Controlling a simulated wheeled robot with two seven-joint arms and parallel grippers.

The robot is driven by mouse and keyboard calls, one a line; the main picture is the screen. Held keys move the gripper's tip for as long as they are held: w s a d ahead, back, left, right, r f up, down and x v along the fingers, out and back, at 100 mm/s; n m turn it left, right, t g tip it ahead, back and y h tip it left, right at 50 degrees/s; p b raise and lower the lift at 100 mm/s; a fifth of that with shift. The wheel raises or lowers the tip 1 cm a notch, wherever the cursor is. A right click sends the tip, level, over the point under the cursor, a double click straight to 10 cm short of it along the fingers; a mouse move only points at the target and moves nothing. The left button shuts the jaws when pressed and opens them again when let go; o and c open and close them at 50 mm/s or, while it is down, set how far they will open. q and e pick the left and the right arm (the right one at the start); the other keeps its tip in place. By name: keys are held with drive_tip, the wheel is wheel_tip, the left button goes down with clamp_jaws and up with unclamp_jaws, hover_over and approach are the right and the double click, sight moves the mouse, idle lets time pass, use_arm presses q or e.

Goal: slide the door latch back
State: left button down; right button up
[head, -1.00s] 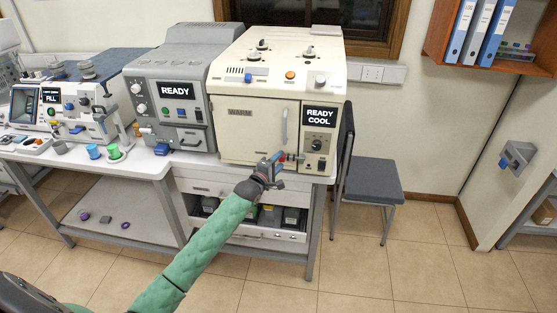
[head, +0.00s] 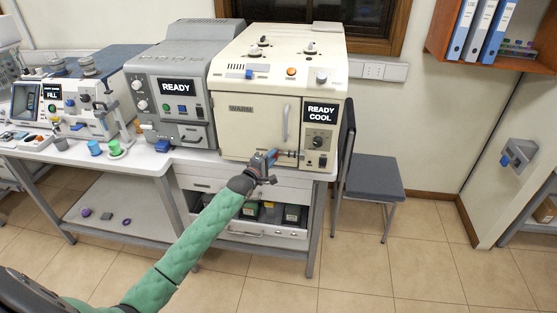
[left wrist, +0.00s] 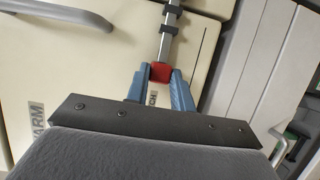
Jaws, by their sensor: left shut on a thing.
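The cream oven-like machine (head: 252,130) has a front door (head: 250,135) with a grey vertical handle (head: 286,122). Its metal latch bar (head: 290,153) lies across the lower right of the door front. In the left wrist view the latch bar (left wrist: 168,40) runs through dark brackets and ends in a red knob (left wrist: 159,72). My left gripper (head: 271,158) is at the knob, its blue fingers shut on both sides of it, and the gripper (left wrist: 157,88) partly covers a printed label. My right gripper is not in view.
The cream machine's displays read READY and COOL. A grey machine (head: 178,95) stands close to its left. Below the bench is an open drawer (head: 265,226) with several containers. A chair (head: 372,178) stands at the right. The floor in front is clear.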

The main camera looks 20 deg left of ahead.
use_arm(q)
drive_tip(key=shift+a, duration=0.35)
drive_tip(key=c, duration=1.6)
unclamp_jaws()
drive_tip(key=o, duration=0.4)
drive_tip(key=shift+s+a, duration=0.1)
drive_tip(key=shift+a, duration=0.15)
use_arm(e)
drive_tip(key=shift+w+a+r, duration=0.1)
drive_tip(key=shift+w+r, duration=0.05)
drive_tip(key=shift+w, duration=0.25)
use_arm(q)
drive_tip(key=shift+s+d, duration=0.1)
drive_tip(key=shift+d, duration=0.05)
drive_tip(key=s+a+b, duration=0.1)
drive_tip(key=s+b, duration=0.2)
drive_tip(key=s, duration=0.4)
drive_tip(key=shift+s+a, duration=0.2)
drive_tip(key=shift+s, duration=0.05)
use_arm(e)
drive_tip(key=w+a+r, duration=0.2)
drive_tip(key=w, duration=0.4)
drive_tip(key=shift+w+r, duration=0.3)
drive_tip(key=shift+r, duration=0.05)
